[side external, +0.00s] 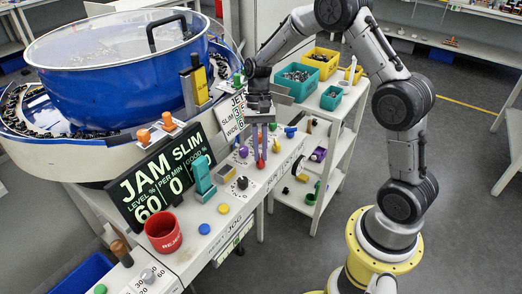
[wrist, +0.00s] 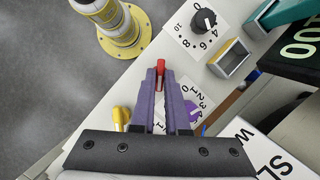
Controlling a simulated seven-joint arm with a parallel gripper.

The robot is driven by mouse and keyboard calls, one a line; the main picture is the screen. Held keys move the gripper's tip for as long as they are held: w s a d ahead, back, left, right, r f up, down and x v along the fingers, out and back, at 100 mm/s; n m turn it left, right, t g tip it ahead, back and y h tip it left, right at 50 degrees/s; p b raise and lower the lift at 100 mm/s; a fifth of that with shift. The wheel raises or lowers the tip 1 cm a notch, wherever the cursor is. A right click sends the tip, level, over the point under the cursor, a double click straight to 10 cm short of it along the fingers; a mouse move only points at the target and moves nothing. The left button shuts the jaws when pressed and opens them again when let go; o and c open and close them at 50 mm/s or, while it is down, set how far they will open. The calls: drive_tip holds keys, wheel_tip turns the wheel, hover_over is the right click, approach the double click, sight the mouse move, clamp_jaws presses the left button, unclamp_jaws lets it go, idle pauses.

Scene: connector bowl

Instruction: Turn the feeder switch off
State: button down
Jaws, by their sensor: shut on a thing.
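My gripper (side external: 262,155) points down over the white control bench (side external: 215,245), with its two purple-grey fingers close together. In the wrist view, the fingertips (wrist: 160,78) are shut on a small red lever (wrist: 160,67), which looks like the feeder switch. The red lever (side external: 260,164) also shows just below the fingertips in the side view. Its base and any label are hidden, so its on or off position cannot be read.
A purple knob (wrist: 191,113) on a numbered dial sits close to the fingers. A blue bowl feeder (side external: 120,85), JAM display (side external: 160,185) and red reject cup (side external: 163,232) stand left.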

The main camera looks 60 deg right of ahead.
drive_tip(key=shift+n, duration=0.6)
drive_tip(key=shift+h, duration=0.3)
drive_tip(key=c, duration=0.9)
unclamp_jaws()
drive_tip(key=shift+g, duration=0.3)
drive_tip(key=v, duration=1.4)
